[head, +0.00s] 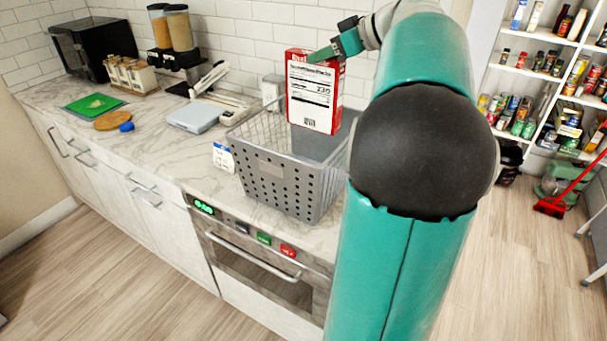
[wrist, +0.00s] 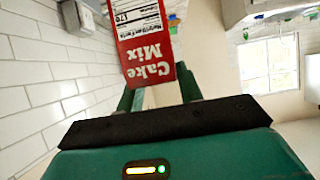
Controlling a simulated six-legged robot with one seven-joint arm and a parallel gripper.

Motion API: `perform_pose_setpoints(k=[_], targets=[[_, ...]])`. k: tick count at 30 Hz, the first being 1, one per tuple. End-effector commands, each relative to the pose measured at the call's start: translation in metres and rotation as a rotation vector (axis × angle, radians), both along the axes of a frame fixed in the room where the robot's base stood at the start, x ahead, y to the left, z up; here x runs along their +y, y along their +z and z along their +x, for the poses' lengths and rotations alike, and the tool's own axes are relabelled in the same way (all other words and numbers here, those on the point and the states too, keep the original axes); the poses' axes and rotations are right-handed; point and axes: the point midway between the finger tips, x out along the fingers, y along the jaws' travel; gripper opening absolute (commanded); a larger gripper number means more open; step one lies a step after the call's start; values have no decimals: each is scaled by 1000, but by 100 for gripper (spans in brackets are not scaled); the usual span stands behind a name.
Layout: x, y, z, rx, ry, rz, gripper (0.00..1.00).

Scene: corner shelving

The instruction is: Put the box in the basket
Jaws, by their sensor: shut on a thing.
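The box (head: 313,95) is a red and white cake mix carton with a nutrition label. In the head view it hangs upright above the grey basket (head: 285,188), over its back part, and hides some of the basket's inside. My gripper (head: 325,56) is shut on the box near its top. In the wrist view the box (wrist: 145,45) sits between the fingers of my gripper (wrist: 162,97), its lettering upside down. The basket has perforated and wire-like walls and stands on the marble counter. How far the box's lower edge is from the basket rim I cannot tell exactly.
On the marble counter (head: 150,150) left of the basket are a grey scale (head: 195,116), a round wooden board (head: 112,120), a green cutting board (head: 93,104) and cereal dispensers (head: 178,28). An oven (head: 255,262) is below. Stocked shelves (head: 545,75) stand at right.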

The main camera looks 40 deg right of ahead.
Motion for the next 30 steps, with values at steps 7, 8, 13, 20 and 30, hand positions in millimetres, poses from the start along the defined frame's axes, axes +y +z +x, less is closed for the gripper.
perform_pose_setpoints(k=[7,8,13,20,30], targets=[[0,-42,-1,0,-2,4,0],[0,-48,-1,1,-3,4,0],[0,-88,-1,0,-2,4,0],[-2,-128,1,-1,-2,0,0],[-2,-169,1,-1,-2,1,0]])
